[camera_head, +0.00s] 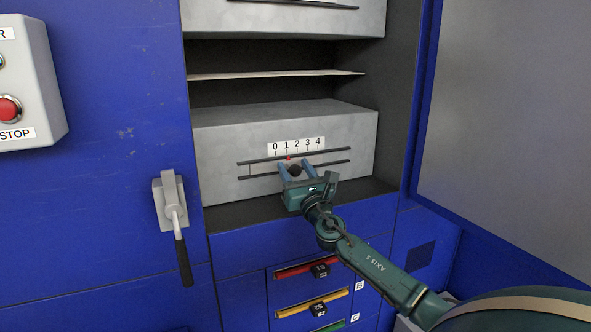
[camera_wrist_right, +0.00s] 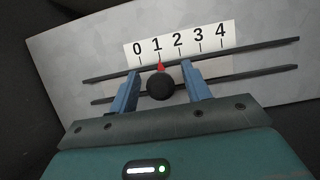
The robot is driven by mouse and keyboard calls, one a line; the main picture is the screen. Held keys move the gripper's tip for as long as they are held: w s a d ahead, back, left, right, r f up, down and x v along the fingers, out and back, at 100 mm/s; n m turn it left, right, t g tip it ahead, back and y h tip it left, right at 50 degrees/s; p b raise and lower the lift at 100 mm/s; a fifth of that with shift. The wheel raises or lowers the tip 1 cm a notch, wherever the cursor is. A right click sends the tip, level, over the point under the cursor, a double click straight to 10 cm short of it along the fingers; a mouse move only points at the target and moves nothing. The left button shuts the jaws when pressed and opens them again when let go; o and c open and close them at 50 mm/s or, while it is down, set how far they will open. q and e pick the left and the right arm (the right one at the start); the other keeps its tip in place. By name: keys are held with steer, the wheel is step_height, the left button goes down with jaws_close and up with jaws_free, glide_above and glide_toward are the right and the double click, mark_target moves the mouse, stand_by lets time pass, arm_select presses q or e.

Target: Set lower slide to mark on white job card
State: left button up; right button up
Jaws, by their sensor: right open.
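The lower slide is on a grey box (camera_head: 235,150) in the recess, with a scale plate (camera_head: 296,146) marked 0 to 4 above two dark rails. Its round black knob (camera_wrist_right: 160,87) carries a red pointer (camera_wrist_right: 160,66), which stands at about the 1 mark. My right gripper (camera_head: 295,165) is open, with one blue finger on each side of the knob. In the right wrist view (camera_wrist_right: 162,76) a gap shows between the knob and each finger. I cannot make out a white job card. My left gripper is not in view.
A second grey box (camera_head: 285,18) with a dark rail is above a thin pale shelf (camera_head: 275,74). A lever handle (camera_head: 175,215) is left of the recess, and a stop button box (camera_head: 25,85) is further left. A grey door panel (camera_head: 510,120) stands open at right.

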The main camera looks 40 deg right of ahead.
jaws_close()
stand_by(0.6)
